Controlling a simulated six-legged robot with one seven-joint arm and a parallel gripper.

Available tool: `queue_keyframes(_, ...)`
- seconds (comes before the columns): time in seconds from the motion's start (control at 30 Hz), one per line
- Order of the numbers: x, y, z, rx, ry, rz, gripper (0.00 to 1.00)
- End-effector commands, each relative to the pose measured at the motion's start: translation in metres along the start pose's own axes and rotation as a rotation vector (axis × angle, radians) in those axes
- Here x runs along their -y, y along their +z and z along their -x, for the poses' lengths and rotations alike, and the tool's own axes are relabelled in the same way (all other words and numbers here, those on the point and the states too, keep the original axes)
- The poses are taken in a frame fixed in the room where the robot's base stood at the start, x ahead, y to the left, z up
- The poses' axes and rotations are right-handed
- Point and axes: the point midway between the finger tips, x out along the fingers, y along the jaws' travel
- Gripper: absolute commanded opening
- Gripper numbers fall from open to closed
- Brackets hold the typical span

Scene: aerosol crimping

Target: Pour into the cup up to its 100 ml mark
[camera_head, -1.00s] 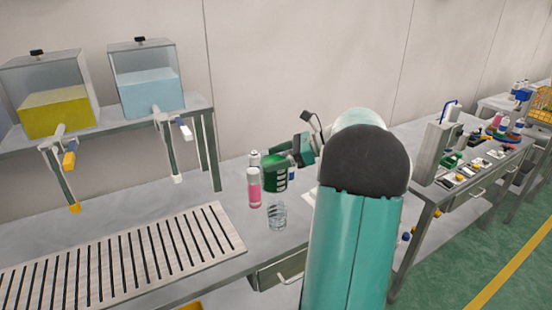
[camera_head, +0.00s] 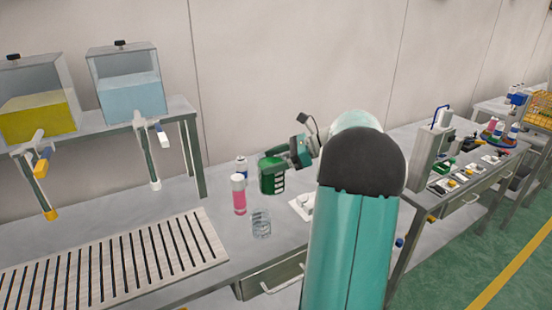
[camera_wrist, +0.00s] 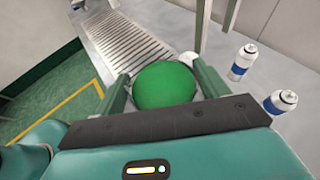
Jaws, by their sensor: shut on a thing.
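The cup (camera_head: 261,223) is a small clear vessel with faint marks, upright on the bench in the head view. Its fill level is too small to tell. My gripper (camera_head: 286,165) is shut on a green container (camera_head: 271,182) with pale marks on its side. The container is roughly upright above the bench, behind and slightly right of the cup and apart from it. In the wrist view the green container (camera_wrist: 165,84) shows as a round green shape between the two fingers of my gripper (camera_wrist: 155,88). The cup is not identifiable there.
A pink bottle (camera_head: 239,197) stands just behind and left of the cup, with a white-and-blue bottle (camera_head: 242,166) behind it. A slotted grate (camera_head: 120,262) lies to the left. Tanks of yellow (camera_head: 38,117) and blue liquid (camera_head: 130,97) stand on a shelf.

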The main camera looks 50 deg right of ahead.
Motion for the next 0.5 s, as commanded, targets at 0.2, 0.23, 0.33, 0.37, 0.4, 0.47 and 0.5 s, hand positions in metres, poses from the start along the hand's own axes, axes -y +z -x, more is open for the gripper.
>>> queue_keyframes(0.2,0.000,-0.011,-0.004,0.000,-0.002,-0.002,0.07)
queue_keyframes(0.23,0.000,-0.013,-0.004,0.000,-0.002,-0.002,0.07)
queue_keyframes(0.33,0.001,-0.018,-0.006,0.000,-0.003,-0.002,0.07)
queue_keyframes(0.37,0.001,-0.019,-0.006,0.000,-0.002,-0.003,0.07)
queue_keyframes(0.4,0.001,-0.021,-0.007,0.001,-0.002,-0.003,0.07)
queue_keyframes(0.47,0.001,-0.025,-0.008,0.001,-0.002,-0.003,0.07)
queue_keyframes(0.5,0.002,-0.026,-0.008,0.001,-0.002,-0.003,0.07)
